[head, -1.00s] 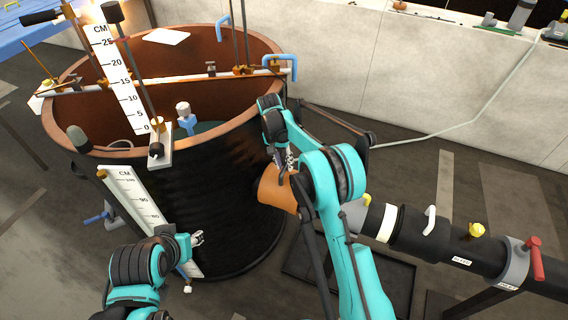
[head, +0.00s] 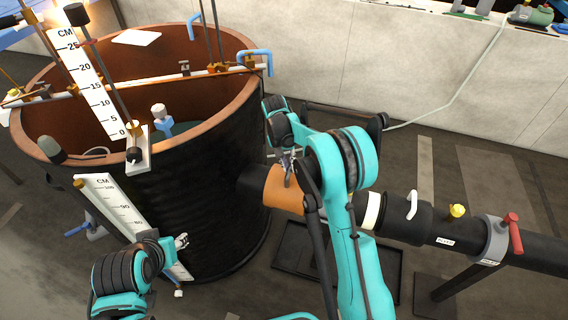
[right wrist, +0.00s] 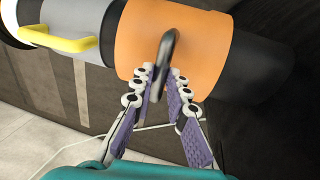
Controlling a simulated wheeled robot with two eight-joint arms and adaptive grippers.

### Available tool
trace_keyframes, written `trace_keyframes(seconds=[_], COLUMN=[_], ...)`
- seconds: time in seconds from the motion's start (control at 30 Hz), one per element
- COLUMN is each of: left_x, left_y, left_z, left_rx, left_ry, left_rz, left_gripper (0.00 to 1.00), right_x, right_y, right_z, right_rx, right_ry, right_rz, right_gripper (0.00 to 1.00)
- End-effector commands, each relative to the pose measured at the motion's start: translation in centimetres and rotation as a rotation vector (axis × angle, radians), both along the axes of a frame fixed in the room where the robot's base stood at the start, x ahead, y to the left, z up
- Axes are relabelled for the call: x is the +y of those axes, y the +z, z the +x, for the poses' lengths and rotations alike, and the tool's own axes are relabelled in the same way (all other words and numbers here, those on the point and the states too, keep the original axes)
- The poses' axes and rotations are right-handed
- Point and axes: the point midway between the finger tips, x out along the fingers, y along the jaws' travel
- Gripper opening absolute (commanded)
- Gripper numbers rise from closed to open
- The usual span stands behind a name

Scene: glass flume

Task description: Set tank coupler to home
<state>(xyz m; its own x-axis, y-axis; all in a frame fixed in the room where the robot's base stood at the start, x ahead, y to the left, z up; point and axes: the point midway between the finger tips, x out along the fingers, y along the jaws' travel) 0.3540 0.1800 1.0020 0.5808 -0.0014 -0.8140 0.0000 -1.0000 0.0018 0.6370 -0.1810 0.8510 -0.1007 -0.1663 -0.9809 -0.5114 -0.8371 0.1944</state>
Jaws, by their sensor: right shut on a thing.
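The orange tank coupler (head: 283,189) is a sleeve around the dark pipe beside the big black tank (head: 205,215). A black stretch of pipe (head: 251,184) shows between it and the tank wall. My right gripper (head: 288,176) is at the coupler. In the right wrist view, my right gripper's fingers (right wrist: 160,85) are shut on the dark handle (right wrist: 162,62) of the orange coupler (right wrist: 195,50). My left gripper (head: 182,241) hangs low in front of the tank near the lower scale, away from the coupler; its finger opening is too small to judge.
The pipe continues right with a white band (head: 373,210), a white handle (head: 412,205), a yellow knob (head: 457,211) and a red-handled clamp (head: 513,233). A dark tray (head: 390,285) lies on the floor below. A pale wall (head: 400,60) stands behind.

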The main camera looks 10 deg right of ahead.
Motion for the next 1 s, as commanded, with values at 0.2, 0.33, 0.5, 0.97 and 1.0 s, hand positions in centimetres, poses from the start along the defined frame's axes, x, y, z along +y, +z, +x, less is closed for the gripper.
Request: trace_keyframes(seconds=[0.2,0.33,0.5,0.97,1.0], left_x=[0.0,0.0,0.0,0.0,0.0], left_y=[0.0,0.0,0.0,0.0,0.0], left_z=[0.0,0.0,0.0,0.0,0.0], left_rx=[0.0,0.0,0.0,0.0,0.0], left_ry=[0.0,0.0,0.0,0.0,0.0], left_rz=[0.0,0.0,0.0,0.0,0.0], left_gripper=[0.4,0.4,0.4,0.4,0.4], right_x=[-0.3,-0.2,-0.1,1.1,1.3], right_y=[0.0,0.0,0.1,8.0,8.8], right_z=[-0.2,-0.1,-0.1,0.7,0.8], right_rx=[0.005,0.003,0.003,0.003,0.003], right_ry=[-0.004,-0.003,-0.002,-0.002,-0.002], right_rz=[-0.005,-0.005,-0.003,-0.004,-0.004], right_gripper=[0.36,0.36,0.36,0.36,0.36])
